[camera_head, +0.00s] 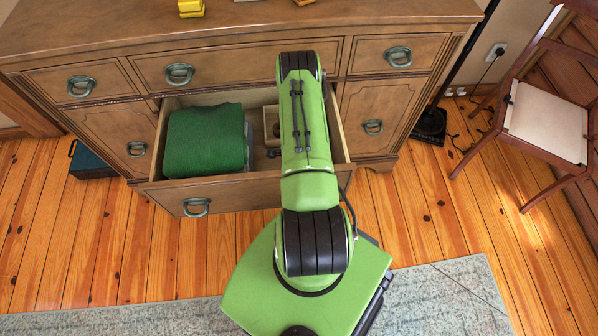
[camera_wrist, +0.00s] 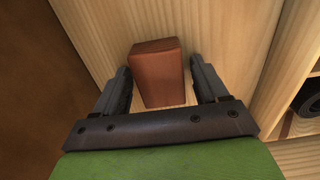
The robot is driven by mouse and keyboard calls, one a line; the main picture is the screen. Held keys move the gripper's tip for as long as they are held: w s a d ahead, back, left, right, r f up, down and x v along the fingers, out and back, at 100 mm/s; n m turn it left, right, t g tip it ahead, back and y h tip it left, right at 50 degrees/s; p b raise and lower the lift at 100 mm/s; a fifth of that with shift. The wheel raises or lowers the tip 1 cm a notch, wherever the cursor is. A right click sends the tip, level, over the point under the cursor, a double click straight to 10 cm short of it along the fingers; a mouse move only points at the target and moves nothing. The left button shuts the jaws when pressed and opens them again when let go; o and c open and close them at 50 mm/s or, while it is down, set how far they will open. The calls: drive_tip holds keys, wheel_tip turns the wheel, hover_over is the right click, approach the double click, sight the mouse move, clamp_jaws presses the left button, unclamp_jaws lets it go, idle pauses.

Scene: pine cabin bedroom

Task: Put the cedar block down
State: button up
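The cedar block (camera_wrist: 158,78) is a reddish-brown wooden block, seen in the wrist view between the two fingers of my gripper (camera_wrist: 160,80). It sits slightly askew against pale wood. The left finger is close against its side, and a narrow gap shows between the block and the right finger. The fingers look open around it. Whether the block's underside rests on the wood is hard to tell. In the head view my arm covers both the gripper and the block, over the open drawer (camera_head: 245,189).
The drawer holds a folded green cloth (camera_head: 205,140) at left and a small wooden box (camera_head: 272,122) behind, near my arm. The dresser (camera_head: 240,28) carries yellow items (camera_head: 190,9) on top. A chair (camera_head: 547,122) and a lamp base (camera_head: 430,124) stand at right.

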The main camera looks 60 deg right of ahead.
drive_tip(key=shift+o, duration=0.4)
drive_tip(key=shift+r, duration=0.15)
wheel_tip(320, 180, up, 12)
drive_tip(key=p, duration=0.4)
drive_tip(key=w+a+r+n+t, duration=0.1)
drive_tip(key=w+a+r+n, duration=0.25)
drive_tip(key=r, duration=0.55)
drive_tip(key=w+a+r+n+t+h, duration=0.1)
drive_tip(key=w+a+r+n, duration=0.3)
drive_tip(key=r, duration=0.5)
drive_tip(key=w+a+r+n, duration=0.25)
drive_tip(key=r+n, duration=0.25)
drive_tip(key=r, duration=0.4)
drive_tip(key=s+a+r+n+t, duration=0.2)
drive_tip(key=s+a+r+n, duration=0.3)
drive_tip(key=a+r, duration=0.4)
drive_tip(key=s+a+r+n+t+y, duration=0.1)
drive_tip(key=s+a+r+n, duration=0.5)
drive_tip(key=s+n, duration=0.4)
drive_tip(key=shift+a+t, duration=0.3)
drive_tip(key=shift+a, duration=0.5)
drive_tip(key=shift+s+r, duration=0.1)
drive_tip(key=shift+r, duration=0.05)
